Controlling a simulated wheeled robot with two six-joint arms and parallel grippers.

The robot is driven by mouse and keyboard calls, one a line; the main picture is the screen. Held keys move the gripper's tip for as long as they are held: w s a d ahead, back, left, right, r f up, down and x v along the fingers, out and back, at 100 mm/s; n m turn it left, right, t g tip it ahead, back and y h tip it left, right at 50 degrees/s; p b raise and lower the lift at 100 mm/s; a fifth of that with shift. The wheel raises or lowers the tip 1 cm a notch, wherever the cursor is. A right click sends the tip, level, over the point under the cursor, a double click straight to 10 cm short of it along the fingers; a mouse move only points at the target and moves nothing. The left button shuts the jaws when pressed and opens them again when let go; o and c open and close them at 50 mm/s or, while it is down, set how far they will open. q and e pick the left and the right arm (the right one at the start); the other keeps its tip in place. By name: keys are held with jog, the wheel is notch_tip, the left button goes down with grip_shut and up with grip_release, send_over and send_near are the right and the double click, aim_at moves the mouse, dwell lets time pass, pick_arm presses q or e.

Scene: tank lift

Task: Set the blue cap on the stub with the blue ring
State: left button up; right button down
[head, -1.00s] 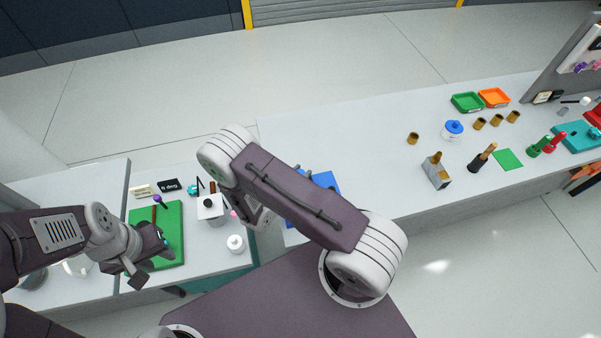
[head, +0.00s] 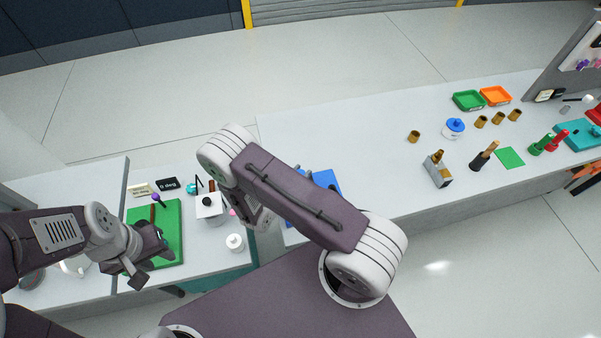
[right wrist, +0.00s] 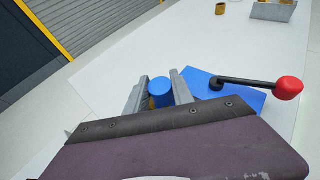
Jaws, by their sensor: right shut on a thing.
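The blue cap (right wrist: 161,88) is between the two grey fingers of my right gripper (right wrist: 159,92) in the right wrist view. The gripper is shut on it. In the head view my right arm mostly hides this gripper; only its fingertips (head: 304,171) show beside the blue plate (head: 327,181). That plate also shows right of the fingers in the right wrist view (right wrist: 238,95). I cannot make out a stub with a blue ring. My left gripper (head: 146,262) is over the near part of a green board (head: 170,222); its jaw opening is unclear.
A blue-and-white jar (head: 453,128), brass cylinders and a grey block (head: 438,173) stand farther right. The table between is clear.

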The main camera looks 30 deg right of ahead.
jog(key=shift+f+b, duration=0.65)
jog(key=shift+f, duration=0.2)
jog(key=c, duration=1)
grip_release()
jog(key=shift+r, duration=0.1)
jog(key=b+v, duration=0.2)
jog(key=v, duration=0.6)
jog(key=shift+a, duration=0.15)
jog(key=shift+s+a+r, duration=0.2)
jog(key=shift+s+a, duration=0.05)
jog(key=shift+a, duration=0.05)
jog(key=shift+d, duration=0.1)
